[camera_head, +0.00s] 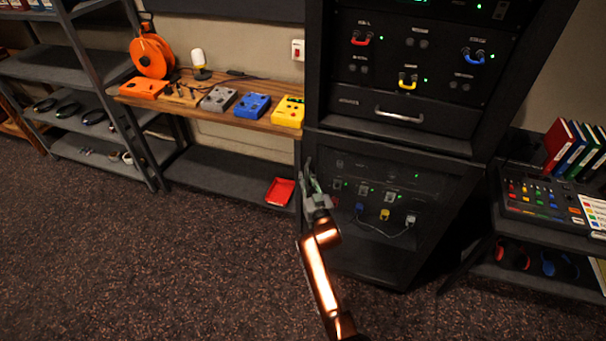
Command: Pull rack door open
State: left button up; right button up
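The black rack (393,147) stands right of centre. Its lower section has a dark see-through door (440,185), with sockets, green lights and a looped cable showing behind it. The door looks closed or nearly so. My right gripper (311,175), on a copper-coloured arm, is at the door's left edge, fingers pointing up and away. The fingers overlap the dark edge, and I cannot tell whether they touch it or hold a handle there. No door handle shows clearly. My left gripper is out of view.
The rack's upper part has a drawer with a silver handle (399,115). A wooden bench (215,113) with coloured boxes stands left, above a red tray (281,191). A mixer (548,203) on a shelf stands right. The carpet in front is clear.

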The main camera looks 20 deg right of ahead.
jog(key=shift+w, duration=0.45)
jog(key=shift+s+d+r, duration=0.1)
jog(key=shift+s, duration=0.05)
grip_shut()
